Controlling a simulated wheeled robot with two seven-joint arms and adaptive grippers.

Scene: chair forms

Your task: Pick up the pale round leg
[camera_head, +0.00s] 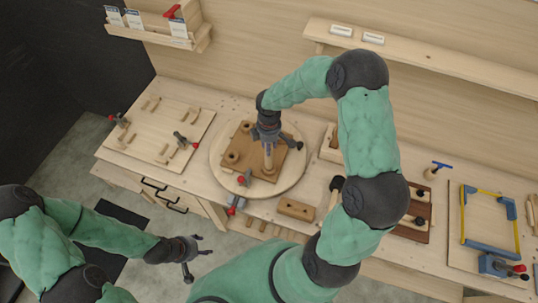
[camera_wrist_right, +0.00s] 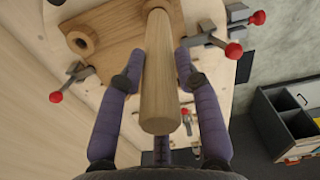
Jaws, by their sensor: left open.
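The pale round leg (camera_wrist_right: 158,85) is a plain light wooden cylinder. In the head view the leg (camera_head: 268,158) stands upright on a brown wooden plate (camera_head: 285,165) on a round board. My right gripper (camera_head: 268,138) is above it, pointing down. In the right wrist view the fingers of my right gripper (camera_wrist_right: 159,62) are closed in on both sides of the leg, one against each side. The leg's far end meets the plate. My left gripper (camera_head: 198,259) is open and empty, low in front of the bench.
The round board (camera_head: 225,180) carries red-tipped clamps (camera_head: 243,181). A board with pegs (camera_head: 150,125) lies left. A wooden block (camera_head: 296,209) lies in front. A blue-and-yellow frame (camera_head: 490,220) is at the right. Shelves (camera_head: 420,55) hang on the back wall.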

